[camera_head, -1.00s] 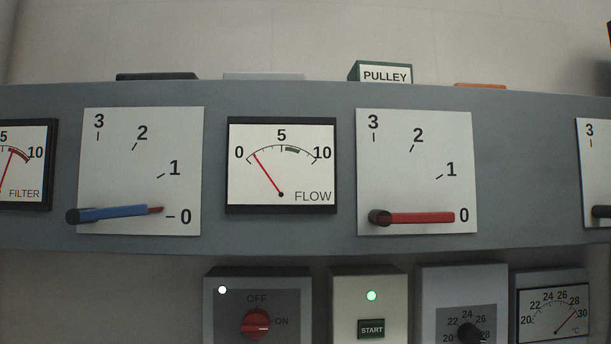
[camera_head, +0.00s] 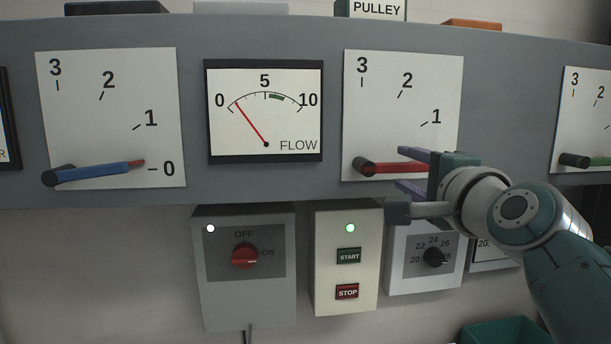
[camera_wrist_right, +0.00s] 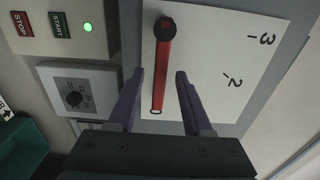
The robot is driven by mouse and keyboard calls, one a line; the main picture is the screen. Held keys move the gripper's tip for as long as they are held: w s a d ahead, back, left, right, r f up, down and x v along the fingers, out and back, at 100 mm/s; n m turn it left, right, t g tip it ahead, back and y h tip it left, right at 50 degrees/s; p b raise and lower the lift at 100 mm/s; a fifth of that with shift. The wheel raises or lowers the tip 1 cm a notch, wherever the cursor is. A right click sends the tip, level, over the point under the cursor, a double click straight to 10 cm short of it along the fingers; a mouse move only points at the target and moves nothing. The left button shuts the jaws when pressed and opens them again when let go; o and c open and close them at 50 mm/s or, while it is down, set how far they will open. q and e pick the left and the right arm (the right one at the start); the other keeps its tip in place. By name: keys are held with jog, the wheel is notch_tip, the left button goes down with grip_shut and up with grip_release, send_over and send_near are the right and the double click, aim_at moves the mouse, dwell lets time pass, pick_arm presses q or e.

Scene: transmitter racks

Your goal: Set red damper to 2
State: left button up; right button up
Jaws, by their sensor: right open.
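The red damper lever (camera_head: 390,168) lies nearly level on its white dial plate (camera_head: 390,110), pointing right to the 0 end of the scale; the 0 is hidden behind my right gripper. My right gripper (camera_head: 408,170) is open, with one purple finger above the lever and one below it. In the right wrist view the red lever (camera_wrist_right: 163,68) runs between the two spread fingers (camera_wrist_right: 158,75), and neither finger clearly touches it. My left gripper is not in view.
A blue lever (camera_head: 95,174) points to 0 at the left, and a green lever (camera_head: 585,161) is at the right edge. The FLOW gauge (camera_head: 265,110) reads near 0. Below hang a red-knob switch box (camera_head: 244,256), a START/STOP box (camera_head: 347,275) and a thermostat (camera_head: 433,257).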

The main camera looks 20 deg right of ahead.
jog(key=shift+b+x, duration=0.3)
jog(key=shift+x, duration=0.75)
grip_shut()
dwell(0.7)
